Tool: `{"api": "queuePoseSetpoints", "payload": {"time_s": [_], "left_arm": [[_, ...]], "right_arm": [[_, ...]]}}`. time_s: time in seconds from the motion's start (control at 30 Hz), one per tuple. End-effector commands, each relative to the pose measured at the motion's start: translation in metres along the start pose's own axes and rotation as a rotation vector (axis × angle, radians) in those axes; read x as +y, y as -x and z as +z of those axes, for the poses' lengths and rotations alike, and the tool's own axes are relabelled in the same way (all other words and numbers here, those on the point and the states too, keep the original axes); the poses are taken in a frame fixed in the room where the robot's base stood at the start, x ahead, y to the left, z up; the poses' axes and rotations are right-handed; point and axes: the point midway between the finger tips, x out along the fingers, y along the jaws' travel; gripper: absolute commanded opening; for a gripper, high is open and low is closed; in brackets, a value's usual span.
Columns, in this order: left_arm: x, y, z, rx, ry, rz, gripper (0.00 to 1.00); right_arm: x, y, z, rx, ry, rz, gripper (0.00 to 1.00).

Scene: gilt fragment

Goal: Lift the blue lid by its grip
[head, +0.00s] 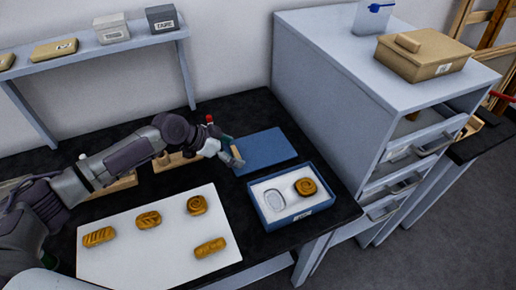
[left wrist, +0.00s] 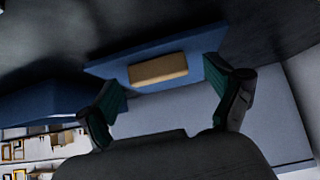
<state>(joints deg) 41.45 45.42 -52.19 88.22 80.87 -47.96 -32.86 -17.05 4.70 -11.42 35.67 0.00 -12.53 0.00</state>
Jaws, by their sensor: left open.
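The blue lid (head: 270,147) lies flat on the dark table, behind the open blue box. Its tan block grip (head: 237,154) shows at the lid's left part, next to my gripper. In the left wrist view the grip (left wrist: 158,69) stands on the blue lid (left wrist: 203,43), ahead of my fingers and between them in the picture. My left gripper (head: 229,152) is open and empty, with its dark green-padded fingers (left wrist: 172,96) spread apart. I cannot tell whether a finger touches the grip. My right gripper is not in view.
The blue box (head: 287,220) holds a round pastry (head: 306,187) beside an empty outlined spot. A white board (head: 150,262) with several pastries lies at the front left. A grey drawer cabinet (head: 325,92) stands close to the right of the lid. A wall shelf (head: 85,48) is above.

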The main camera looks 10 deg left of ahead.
Motion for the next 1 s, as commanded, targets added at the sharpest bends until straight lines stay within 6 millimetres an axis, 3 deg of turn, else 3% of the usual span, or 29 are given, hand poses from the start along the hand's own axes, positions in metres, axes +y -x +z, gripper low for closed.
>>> {"api": "queuePoseSetpoints", "payload": {"time_s": [0.2,0.6,1.0], "left_arm": [[-0.0002,-0.0010,0.0003,0.000,0.000,-0.001,0.92],[-0.0001,-0.0008,0.0005,-0.001,0.000,0.000,0.27],[-0.0004,0.0052,-0.0061,0.001,-0.001,0.000,0.26]], "right_arm": [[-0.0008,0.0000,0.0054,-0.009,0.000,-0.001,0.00],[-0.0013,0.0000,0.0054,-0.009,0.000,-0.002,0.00],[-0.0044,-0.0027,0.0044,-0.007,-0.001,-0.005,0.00]]}}
